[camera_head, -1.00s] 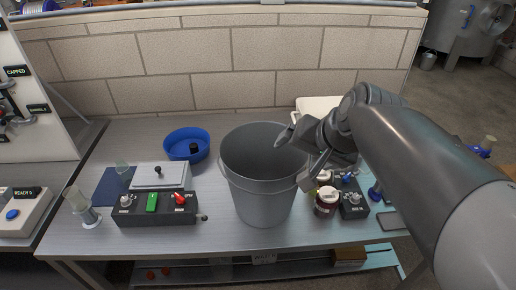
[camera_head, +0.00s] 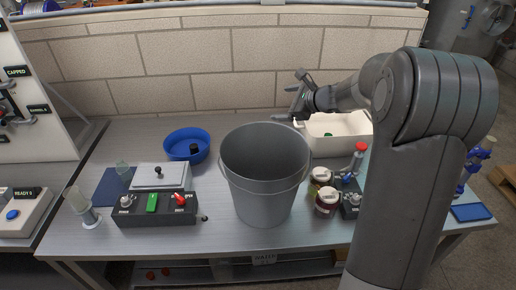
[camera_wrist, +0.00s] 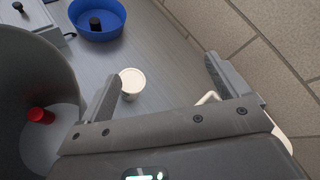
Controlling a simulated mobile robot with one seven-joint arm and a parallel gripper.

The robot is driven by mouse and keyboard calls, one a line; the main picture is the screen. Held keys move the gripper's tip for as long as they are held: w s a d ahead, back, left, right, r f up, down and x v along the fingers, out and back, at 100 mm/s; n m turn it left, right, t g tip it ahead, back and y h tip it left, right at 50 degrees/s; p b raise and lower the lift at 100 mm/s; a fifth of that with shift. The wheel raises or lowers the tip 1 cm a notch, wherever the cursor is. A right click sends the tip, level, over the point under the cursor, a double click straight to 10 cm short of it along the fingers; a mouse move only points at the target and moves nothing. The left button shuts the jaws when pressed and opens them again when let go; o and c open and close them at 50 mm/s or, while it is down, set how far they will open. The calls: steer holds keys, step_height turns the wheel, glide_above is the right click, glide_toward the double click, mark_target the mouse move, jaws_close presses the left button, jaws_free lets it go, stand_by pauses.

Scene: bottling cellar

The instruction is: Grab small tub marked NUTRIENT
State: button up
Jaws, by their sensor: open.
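A small white tub with a pale round lid (camera_wrist: 131,80) stands on the table in the wrist view, beside the tip of my left finger. No marking on it can be read, so I cannot tell if it says NUTRIENT. In the head view I cannot see it; the grey bucket (camera_head: 262,192) stands in front of that area. My gripper (camera_head: 290,97) is open and empty behind the bucket, near the back wall. In the wrist view its two fingers (camera_wrist: 164,68) are spread wide, with the tub nearer the left one.
The bucket's wall (camera_wrist: 60,75) is close to my left finger; a red-topped object (camera_wrist: 40,116) lies inside. A blue bowl (camera_head: 172,150) stands left. A white bin (camera_head: 350,126) is at right, behind lidded jars (camera_head: 326,205). The brick wall (camera_wrist: 255,60) is close at right.

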steer(key=a+f+m+y, duration=0.1)
steer(key=a+f, duration=0.1)
steer(key=f, duration=0.2)
steer(key=w+a+f+m+g+y, duration=0.1)
steer(key=a+f, duration=0.1)
steer(key=f, duration=0.2)
steer(key=w+a+f+m+y, duration=0.1)
steer(key=a+f, duration=0.1)
steer(key=f, duration=0.2)
steer(key=shift+w+f+m+y, duration=0.1)
steer(key=shift+w+m+y, duration=0.1)
steer(key=shift+m+y, duration=0.15)
step_height(320, 180, down, 4)
steer(key=shift+d+f, duration=0.1)
step_height(320, 180, down, 2)
steer(key=shift+f, duration=0.25)
steer(key=x, duration=0.3)
steer(key=shift+c, duration=0.5)
steer(key=c, duration=1.1)
